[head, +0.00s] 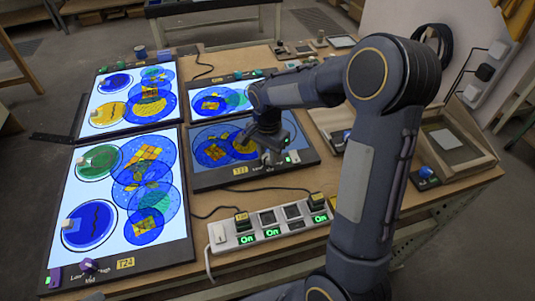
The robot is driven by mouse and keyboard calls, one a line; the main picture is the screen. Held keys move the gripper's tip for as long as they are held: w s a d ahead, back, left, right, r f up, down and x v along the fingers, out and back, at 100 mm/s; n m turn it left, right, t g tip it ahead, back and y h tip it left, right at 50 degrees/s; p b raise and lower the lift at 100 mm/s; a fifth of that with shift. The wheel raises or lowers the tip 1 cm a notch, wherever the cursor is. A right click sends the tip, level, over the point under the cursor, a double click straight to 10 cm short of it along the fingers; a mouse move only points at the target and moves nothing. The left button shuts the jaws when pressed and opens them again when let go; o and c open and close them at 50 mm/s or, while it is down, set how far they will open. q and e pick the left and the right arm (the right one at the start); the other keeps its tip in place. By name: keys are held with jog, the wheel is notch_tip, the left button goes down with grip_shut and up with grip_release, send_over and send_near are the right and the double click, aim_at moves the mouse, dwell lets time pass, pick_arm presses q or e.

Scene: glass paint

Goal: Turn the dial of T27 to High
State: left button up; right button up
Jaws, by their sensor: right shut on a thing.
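The middle light panel (222,180) lies on the wooden table, its screen dimmer than the others. Its yellow tag (240,171) appears to read T27, but is too small to be sure. My right gripper (273,156) is down at the panel's front right edge, shut on what appears to be its dial. The fingers hide the dial, so its setting cannot be read. My left gripper is not in view.
A lit panel tagged T24 (125,263) with a purple dial (88,265) lies at the left; other lit panels lie behind. A power strip (270,222) with green "On" lights stands in front. A wooden tray (450,140) is at the right, beyond my right arm.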

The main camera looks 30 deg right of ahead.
jog(key=n, duration=0.5)
jog(key=shift+n, duration=0.3)
jog(key=n, duration=0.5)
jog(key=shift+w, duration=0.1)
jog(key=n, duration=0.5)
jog(key=shift+n, duration=0.4)
jog(key=n, duration=0.5)
jog(key=shift+a, duration=0.1)
jog(key=shift+n, duration=0.3)
jog(key=o, duration=1)
